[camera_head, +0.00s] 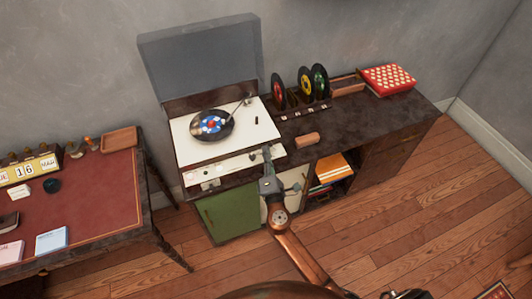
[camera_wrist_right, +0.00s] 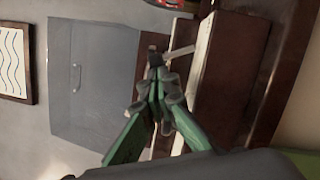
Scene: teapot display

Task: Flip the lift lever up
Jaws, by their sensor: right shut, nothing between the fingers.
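The record player's white deck (camera_head: 184,139) holds a record (camera_head: 212,125) with a red, white and blue label. The tonearm (camera_head: 240,104) lies at the record's right. A small dark piece (camera_head: 257,120) on the deck right of the record may be the lift lever; it is too small to tell. My right gripper (camera_head: 267,150) is over the front right part of the player, its fingers pointing towards the deck. In the right wrist view the gripper (camera_wrist_right: 157,66) has its fingertips together and is empty. Whether it touches anything is unclear. My left gripper is out of view.
The grey lid (camera_head: 200,58) stands open behind the deck. A small wooden block (camera_head: 307,139) lies on the cabinet top (camera_head: 350,122) to the right. Upright records (camera_head: 305,82) and a red patterned box (camera_head: 388,79) stand further back. A desk (camera_head: 90,190) is at left.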

